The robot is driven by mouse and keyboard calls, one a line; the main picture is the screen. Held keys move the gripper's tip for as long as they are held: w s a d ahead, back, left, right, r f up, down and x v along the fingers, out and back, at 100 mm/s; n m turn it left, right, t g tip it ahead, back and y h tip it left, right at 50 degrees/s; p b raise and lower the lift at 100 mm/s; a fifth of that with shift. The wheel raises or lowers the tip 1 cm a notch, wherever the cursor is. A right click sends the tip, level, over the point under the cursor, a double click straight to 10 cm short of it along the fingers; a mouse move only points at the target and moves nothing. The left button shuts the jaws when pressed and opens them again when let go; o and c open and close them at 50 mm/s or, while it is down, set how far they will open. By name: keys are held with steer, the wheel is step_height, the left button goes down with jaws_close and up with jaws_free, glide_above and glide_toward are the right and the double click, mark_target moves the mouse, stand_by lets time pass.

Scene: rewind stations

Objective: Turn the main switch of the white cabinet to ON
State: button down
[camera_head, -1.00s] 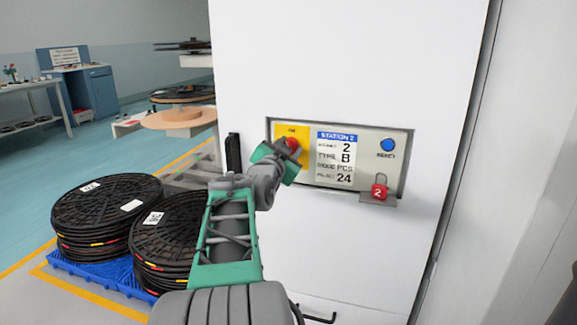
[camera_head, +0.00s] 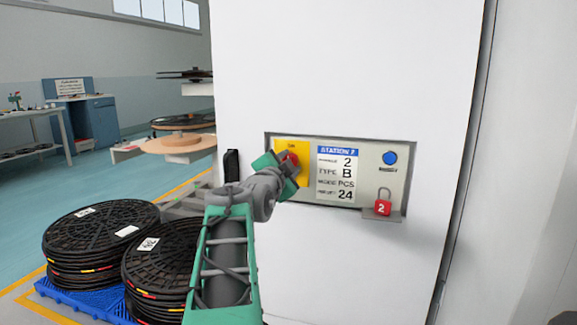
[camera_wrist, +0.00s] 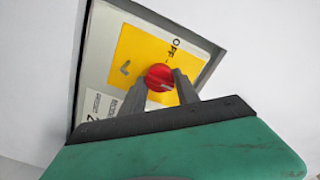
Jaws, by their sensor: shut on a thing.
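The white cabinet (camera_head: 350,70) stands in front of me with a recessed grey panel in its face. The main switch (camera_wrist: 159,77) is a red round knob on a yellow plate (camera_wrist: 130,58) at the panel's left end. In the wrist view the plate reads OFF near the knob's upper right; another mark at its lower left is too small to read. My gripper (camera_wrist: 167,90) is shut on the red knob, its two dark fingers at the knob's sides. In the head view my gripper (camera_head: 290,163) partly hides the knob and plate.
The panel also bears a station 2 label (camera_head: 336,172), a blue reset button (camera_head: 390,158) and a red padlock (camera_head: 383,207) on a small ledge. A black handle (camera_head: 231,165) is left of the panel. Stacked black reels (camera_head: 100,225) on a blue pallet stand at lower left.

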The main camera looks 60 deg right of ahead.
steer(key=c, duration=0.9)
jaws_free()
steer(key=s+a+p, duration=0.1)
steer(key=a, duration=0.6)
steer(key=shift+a, duration=0.35)
steer(key=shift+s, duration=0.1)
